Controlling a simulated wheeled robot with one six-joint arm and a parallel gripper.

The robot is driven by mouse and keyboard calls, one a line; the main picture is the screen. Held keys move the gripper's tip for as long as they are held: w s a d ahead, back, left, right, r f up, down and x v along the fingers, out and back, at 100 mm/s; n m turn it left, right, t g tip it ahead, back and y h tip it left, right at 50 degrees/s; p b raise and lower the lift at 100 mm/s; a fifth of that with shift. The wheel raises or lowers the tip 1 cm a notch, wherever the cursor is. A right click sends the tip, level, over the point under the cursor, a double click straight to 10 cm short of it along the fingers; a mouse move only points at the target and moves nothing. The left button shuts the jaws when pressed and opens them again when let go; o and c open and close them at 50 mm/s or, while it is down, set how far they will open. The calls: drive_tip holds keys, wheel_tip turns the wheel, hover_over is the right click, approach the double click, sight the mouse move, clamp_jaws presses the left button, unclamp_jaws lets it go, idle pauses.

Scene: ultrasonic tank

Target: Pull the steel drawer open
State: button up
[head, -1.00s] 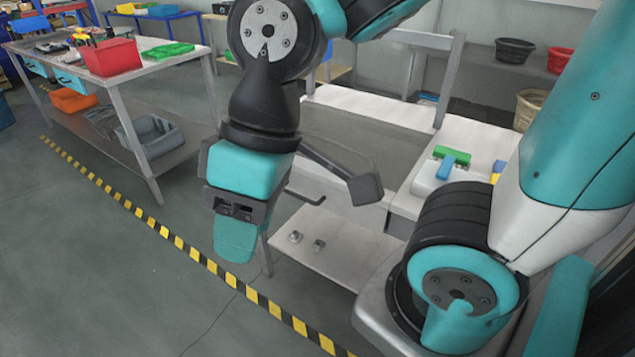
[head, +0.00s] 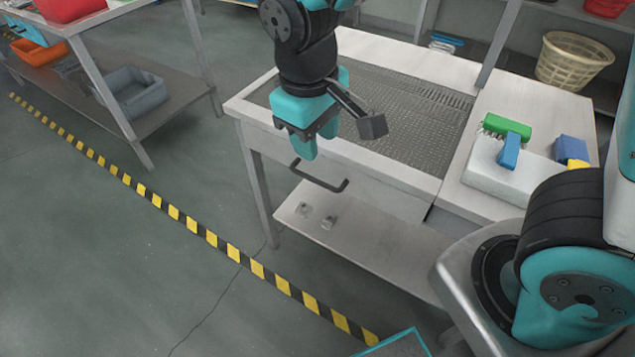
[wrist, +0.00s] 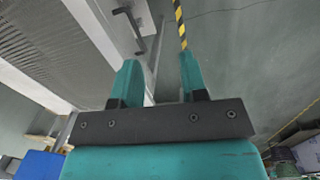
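The steel drawer (head: 375,190) is in the front of the steel bench, below its perforated top, and looks closed. Its dark bar handle (head: 318,178) runs along the drawer front; it also shows in the wrist view (wrist: 133,28) at the upper middle. My gripper (head: 305,148) hangs over the bench's front edge, above the handle in the head view and apart from it. In the wrist view my gripper (wrist: 158,80) has its two teal fingers spread with nothing between them.
A lower shelf (head: 370,245) with small metal parts lies under the drawer. A white block with brushes (head: 500,165) stands on the bench's right side. Another bench with a grey bin (head: 135,92) is at the left. The floor in front, crossed by yellow-black tape (head: 190,225), is clear.

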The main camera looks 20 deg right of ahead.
drive_tip(key=w+a+f+t+h+b, duration=0.1)
drive_tip(key=w+a+f+h+b, duration=0.15)
drive_tip(key=f, duration=0.45)
drive_tip(key=w+a+f+t+h+b, duration=0.1)
drive_tip(key=w+f+t+h, duration=0.1)
drive_tip(key=w+f+h, duration=0.35)
drive_tip(key=n+t+h+b, duration=0.1)
drive_tip(key=t+h+b, duration=0.4)
drive_tip(key=b, duration=0.5)
approach(314, 178)
drive_tip(key=shift+t+y, duration=0.4)
drive_tip(key=shift+y, duration=0.3)
drive_tip(key=b+x, duration=0.5)
drive_tip(key=b, duration=0.2)
drive_tip(key=b+x, duration=0.5)
drive_tip(key=b, duration=0.3)
drive_tip(key=shift+s+d+f, duration=0.1)
drive_tip(key=shift+s+d, duration=0.2)
drive_tip(key=shift+d, duration=0.05)
clamp_jaws()
